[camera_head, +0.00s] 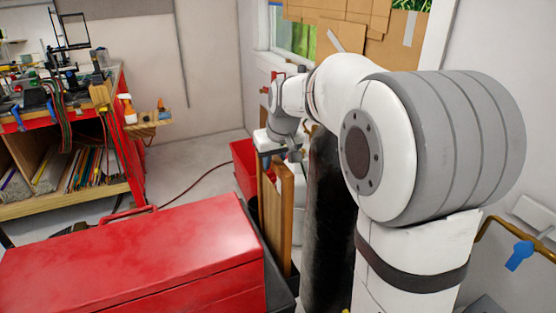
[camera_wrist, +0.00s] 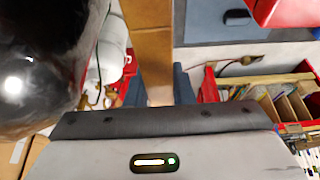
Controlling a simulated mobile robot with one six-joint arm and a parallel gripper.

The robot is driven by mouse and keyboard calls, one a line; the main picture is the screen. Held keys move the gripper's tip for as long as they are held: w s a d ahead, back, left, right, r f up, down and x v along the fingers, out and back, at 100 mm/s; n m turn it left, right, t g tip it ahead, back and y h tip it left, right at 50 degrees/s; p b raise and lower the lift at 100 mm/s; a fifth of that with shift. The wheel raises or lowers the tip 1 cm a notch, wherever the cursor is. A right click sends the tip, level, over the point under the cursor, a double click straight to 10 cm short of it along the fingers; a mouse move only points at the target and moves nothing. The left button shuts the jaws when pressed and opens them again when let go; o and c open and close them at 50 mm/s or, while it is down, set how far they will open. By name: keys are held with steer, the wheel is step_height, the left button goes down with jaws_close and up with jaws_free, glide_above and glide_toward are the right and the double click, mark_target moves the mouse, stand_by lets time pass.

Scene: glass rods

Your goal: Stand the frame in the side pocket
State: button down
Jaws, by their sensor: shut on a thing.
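The wooden frame (camera_head: 285,215) is upright, seen nearly edge-on, beside the right end of the red chest in the head view. My gripper (camera_head: 274,158) is shut on its top edge from above. In the wrist view the wood (camera_wrist: 150,45) runs up between my two blue-grey fingers (camera_wrist: 159,88). A dark tray-like edge (camera_head: 292,279), perhaps the side pocket, shows at the chest's lower right, by the frame's lower end. The chest hides part of the frame's foot, so I cannot tell whether it is inside the pocket or touching its floor.
The red chest (camera_head: 150,260) fills the lower left. A tall black cylinder (camera_head: 328,215) stands close to the frame's right, and a red bin (camera_head: 245,165) is behind it. A cluttered workbench (camera_head: 75,130) stands at the far left. A red hose (camera_head: 195,180) crosses the floor.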

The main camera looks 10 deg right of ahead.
steer(key=shift+f, duration=0.2)
steer(key=shift+f, duration=0.2)
steer(key=c, duration=1.3)
jaws_free()
steer(key=shift+o, duration=0.2)
steer(key=shift+r, duration=0.1)
